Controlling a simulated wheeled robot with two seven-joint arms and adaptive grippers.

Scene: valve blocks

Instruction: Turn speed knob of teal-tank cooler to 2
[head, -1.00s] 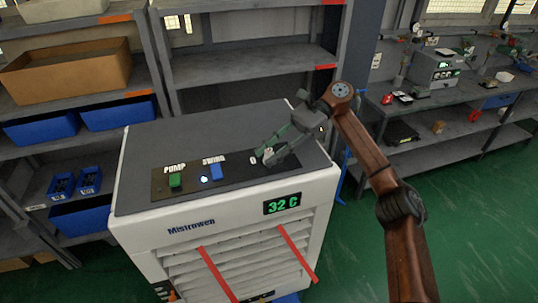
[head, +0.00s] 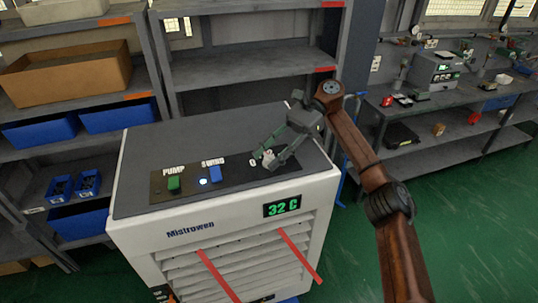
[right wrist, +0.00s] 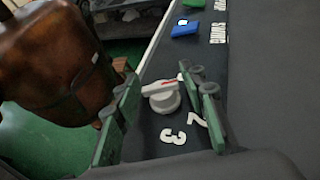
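The cooler (head: 190,262) is a white cabinet with a dark top and a green "32 C" display (head: 282,206). Its tank colour is not clear to me. The speed knob (right wrist: 162,97) is pale grey with a red mark, which points to the upper right in the right wrist view, near a partly hidden label. The digits 2 (right wrist: 202,118) and 3 (right wrist: 173,136) show beside it. My right gripper (head: 270,160) is over the knob in the head view. In the right wrist view its open fingers (right wrist: 160,105) stand either side of the knob, with a gap on the left. My left gripper is not in view.
A green PUMP switch (head: 174,184) and a blue SWING switch (head: 214,174) sit left of the knob on the panel. Grey shelves with blue bins (head: 117,115) and a cardboard box (head: 68,70) stand behind. A workbench (head: 440,107) is at right, with clear green floor before it.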

